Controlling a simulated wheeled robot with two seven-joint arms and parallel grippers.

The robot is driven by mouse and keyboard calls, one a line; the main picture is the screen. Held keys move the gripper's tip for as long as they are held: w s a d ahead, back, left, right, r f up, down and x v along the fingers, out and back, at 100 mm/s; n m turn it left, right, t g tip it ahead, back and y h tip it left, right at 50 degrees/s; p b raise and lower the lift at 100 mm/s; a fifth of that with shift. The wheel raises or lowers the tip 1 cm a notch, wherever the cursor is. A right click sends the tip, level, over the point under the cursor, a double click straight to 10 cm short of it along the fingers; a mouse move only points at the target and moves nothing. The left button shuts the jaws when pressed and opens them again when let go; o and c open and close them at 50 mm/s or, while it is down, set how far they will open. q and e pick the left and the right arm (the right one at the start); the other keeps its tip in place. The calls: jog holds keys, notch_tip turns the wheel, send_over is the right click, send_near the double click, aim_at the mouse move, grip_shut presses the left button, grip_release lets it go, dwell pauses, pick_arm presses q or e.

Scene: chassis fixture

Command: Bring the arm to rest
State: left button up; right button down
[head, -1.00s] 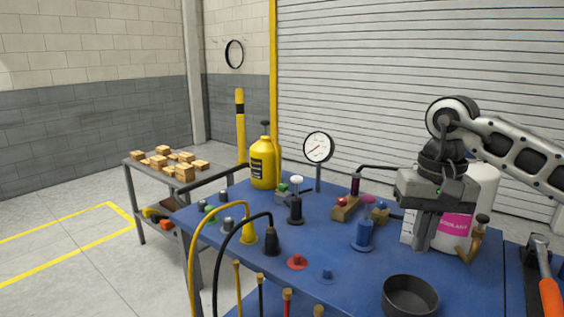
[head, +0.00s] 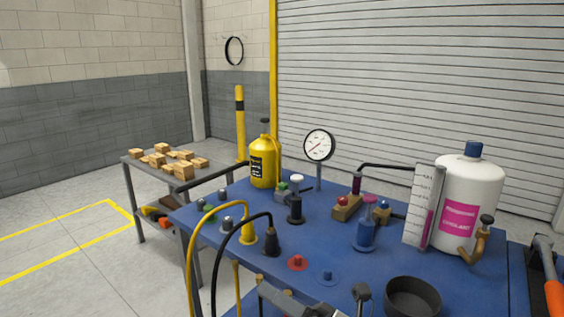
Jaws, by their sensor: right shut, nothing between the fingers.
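My right gripper (head: 290,302) shows only in part at the bottom edge of the head view, low in front of the blue table (head: 340,262). It is shut and holds nothing. Most of it and its arm are cut off by the frame edge. My left gripper is not in view.
The table bears a yellow bottle (head: 264,162), a round gauge (head: 318,146), a white coolant tank (head: 472,190), a black bowl (head: 412,296) and looping yellow and black hoses (head: 272,232). A side table (head: 136,168) with wooden blocks stands at the left. Floor at far left is clear.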

jog(key=d+f+m+t+h, duration=0.7)
jog(key=f+m+h, duration=0.25)
jog(key=m, duration=0.85)
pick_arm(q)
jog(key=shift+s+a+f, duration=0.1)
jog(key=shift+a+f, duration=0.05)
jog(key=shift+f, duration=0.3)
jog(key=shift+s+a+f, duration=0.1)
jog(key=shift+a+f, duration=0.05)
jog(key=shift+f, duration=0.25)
pick_arm(e)
jog(key=s+d+f+m+g+h, duration=0.3)
jog(key=s+f+m, duration=0.4)
jog(key=f, duration=0.3)
jog(key=s+d+f+m+g+h, duration=0.3)
jog(key=s+d+f+m+h, duration=0.2)
jog(key=f+m, duration=0.5)
jog(key=shift+s+d, duration=0.8)
jog(key=shift+s, duration=0.35)
